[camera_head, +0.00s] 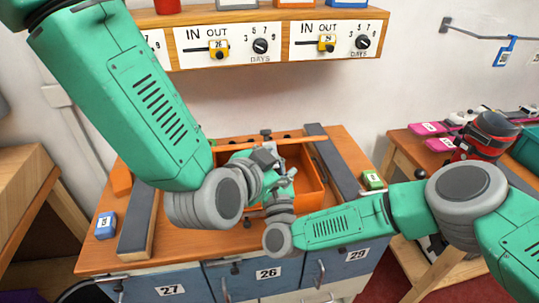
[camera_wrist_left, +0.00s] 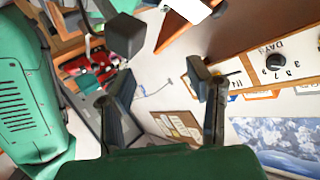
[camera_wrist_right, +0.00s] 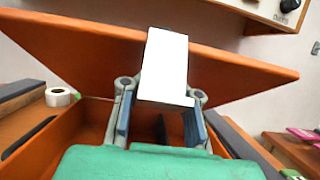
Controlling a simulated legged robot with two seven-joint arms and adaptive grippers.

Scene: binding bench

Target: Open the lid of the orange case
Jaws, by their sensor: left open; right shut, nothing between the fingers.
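The orange case (camera_head: 311,187) sits on the bench between two dark bars, and part of its inside shows in the head view. Its lid (camera_head: 240,142) is raised and seen nearly edge-on there. In the right wrist view the lid (camera_wrist_right: 85,42) is a tilted orange panel above the case (camera_wrist_right: 93,112), with a white plate (camera_wrist_right: 165,65) at its near edge. My right gripper (camera_wrist_right: 160,108) is shut and empty, below the lid and over the case. My left gripper (camera_head: 266,158) is open and close to the right one; its fingers show apart in the left wrist view (camera_wrist_left: 165,95).
Dark bars (camera_head: 138,222) (camera_head: 333,160) flank the case. A blue block (camera_head: 105,225) and a green block (camera_head: 373,180) lie on the bench. A shelf with dials (camera_head: 275,45) hangs behind. A side table (camera_head: 405,150) stands at the right.

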